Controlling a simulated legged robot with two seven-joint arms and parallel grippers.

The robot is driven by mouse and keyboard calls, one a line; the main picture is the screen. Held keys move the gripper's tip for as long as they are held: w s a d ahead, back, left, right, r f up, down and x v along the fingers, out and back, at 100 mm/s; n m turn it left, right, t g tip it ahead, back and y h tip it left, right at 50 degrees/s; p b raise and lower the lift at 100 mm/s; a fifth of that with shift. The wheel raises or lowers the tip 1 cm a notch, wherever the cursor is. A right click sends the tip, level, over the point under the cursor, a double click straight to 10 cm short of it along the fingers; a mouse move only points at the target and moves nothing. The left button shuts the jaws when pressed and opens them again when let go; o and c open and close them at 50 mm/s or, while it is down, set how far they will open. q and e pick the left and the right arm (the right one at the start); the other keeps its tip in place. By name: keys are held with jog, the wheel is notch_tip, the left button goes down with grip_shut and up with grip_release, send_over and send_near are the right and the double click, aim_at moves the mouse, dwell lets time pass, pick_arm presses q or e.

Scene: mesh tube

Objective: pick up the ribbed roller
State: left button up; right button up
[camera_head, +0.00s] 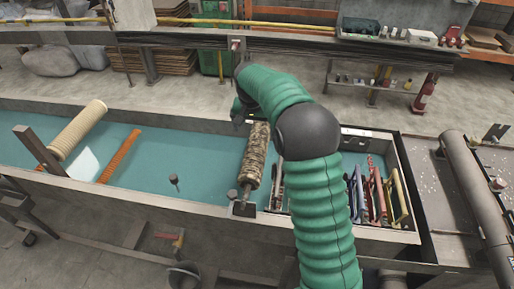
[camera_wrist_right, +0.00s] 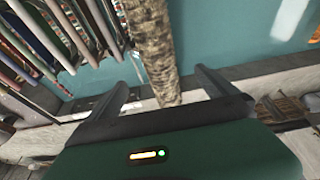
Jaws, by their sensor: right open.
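A mottled brown roller (camera_head: 255,157), its surface rough, lies lengthwise in the teal-floored tray, left of my right arm. A cream roller (camera_head: 78,130) with visible ribs lies slanted at the tray's left end. My right gripper (camera_head: 238,113) is at the far end of the mottled roller, and my green arm hides part of that area. In the right wrist view the open fingers (camera_wrist_right: 160,78) are on either side of the mottled roller (camera_wrist_right: 152,40), with gaps on both sides. I cannot tell how far above it they are. My left gripper is not in view.
An orange rod (camera_head: 119,155) lies beside the cream roller. A rack of coloured frames (camera_head: 378,193) stands right of my arm. The tray's front wall (camera_head: 130,205) runs along the near side. Teal floor (camera_head: 190,150) is mostly clear between the orange rod and mottled roller.

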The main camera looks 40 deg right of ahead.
aim_at(257, 142)
jog(key=x, duration=0.8)
jog(key=shift+w+r+p, duration=0.1)
jog(key=shift+w+p, duration=0.05)
jog(key=shift+p, duration=0.2)
jog(key=x, duration=0.1)
jog(key=p+x, duration=0.1)
jog(key=x, duration=0.2)
jog(key=shift+s+d+f+p, duration=0.1)
jog(key=shift+s+f+p, duration=0.15)
jog(key=shift+f+p, duration=0.1)
jog(key=shift+w+d+f, duration=0.1)
jog(key=shift+w+f, duration=0.1)
jog(key=shift+f, duration=0.25)
jog(key=shift+r, duration=0.1)
jog(key=c, duration=2.1)
grip_shut()
